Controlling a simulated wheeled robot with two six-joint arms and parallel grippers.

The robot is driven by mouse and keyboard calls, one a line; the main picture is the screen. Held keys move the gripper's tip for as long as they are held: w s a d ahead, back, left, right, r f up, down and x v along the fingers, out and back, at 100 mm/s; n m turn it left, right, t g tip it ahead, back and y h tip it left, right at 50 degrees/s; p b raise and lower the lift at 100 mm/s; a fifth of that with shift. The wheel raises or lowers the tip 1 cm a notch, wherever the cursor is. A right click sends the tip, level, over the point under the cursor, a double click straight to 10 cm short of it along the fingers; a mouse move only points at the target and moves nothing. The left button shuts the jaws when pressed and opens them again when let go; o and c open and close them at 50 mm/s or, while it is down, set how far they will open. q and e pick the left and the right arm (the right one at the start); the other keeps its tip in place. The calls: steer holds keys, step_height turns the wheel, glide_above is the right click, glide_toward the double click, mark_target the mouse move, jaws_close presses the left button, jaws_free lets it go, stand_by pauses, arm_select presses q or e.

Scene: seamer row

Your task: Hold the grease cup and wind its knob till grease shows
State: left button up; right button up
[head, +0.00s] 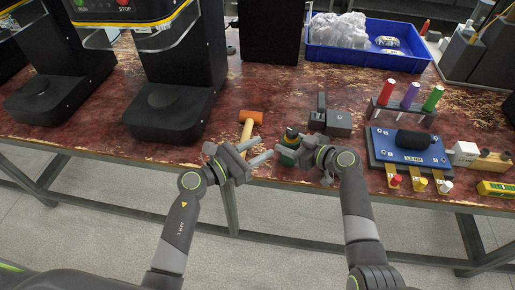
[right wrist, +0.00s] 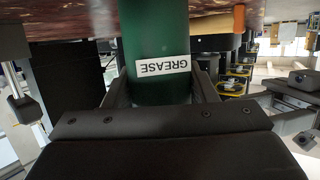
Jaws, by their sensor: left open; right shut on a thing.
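The green grease cup (head: 287,157) is at the table's front edge in the head view, with a dark knob (head: 291,133) on top. My right gripper (head: 296,148) is shut on the cup from the right. In the right wrist view the green cup (right wrist: 155,35) stands between my two fingers, with its white GREASE label (right wrist: 163,66) upside down in the picture. The knob is not seen there. My left gripper (head: 261,151) is open and empty, just left of the cup, its fingers pointing toward it. I see no grease.
An orange-headed mallet (head: 250,117) lies behind my left gripper. A grey block fixture (head: 338,122) stands behind the cup. A blue gauge board (head: 410,150) and a rack of coloured handles (head: 400,112) are to the right. A blue bin (head: 370,55) is at the back.

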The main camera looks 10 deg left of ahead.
stand_by(0.3)
steer(key=o, duration=1.1)
steer(key=shift+o, duration=0.2)
